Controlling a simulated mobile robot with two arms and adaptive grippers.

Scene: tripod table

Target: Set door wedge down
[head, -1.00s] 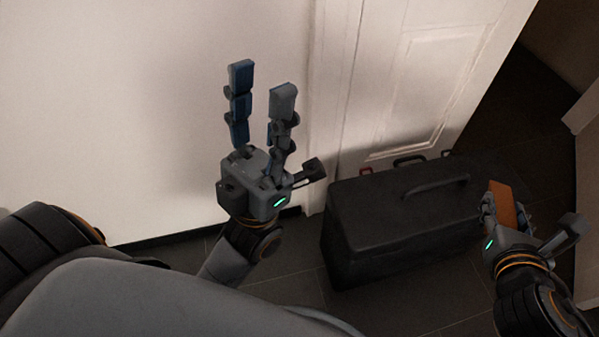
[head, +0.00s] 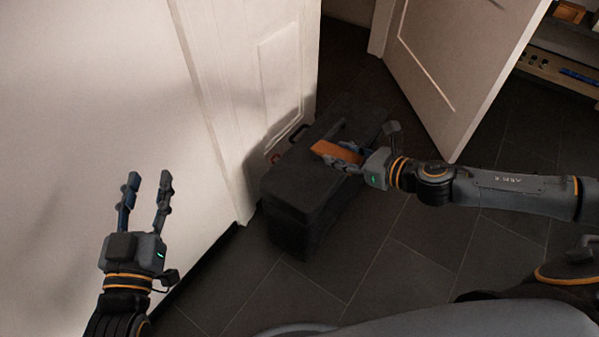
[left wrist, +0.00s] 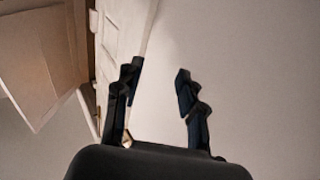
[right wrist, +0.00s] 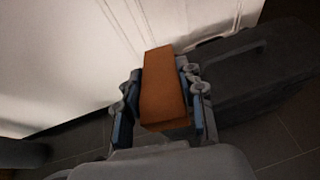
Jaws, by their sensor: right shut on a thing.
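The door wedge is an orange-brown block (head: 335,152) held in my right gripper (head: 345,157), above the black toolbox in the head view. In the right wrist view the wedge (right wrist: 163,88) sits between both fingers, its far end sticking out past the fingertips. My left gripper (head: 147,188) is open and empty in front of the white wall at the left. In the left wrist view its two fingers (left wrist: 158,88) stand apart with nothing between them.
A black toolbox (head: 287,195) stands on the dark tiled floor (head: 375,250) against the white door frame. An open white door (head: 450,70) stands behind, with a shelf of items (head: 560,70) at the upper right. Floor is clear in front of the toolbox.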

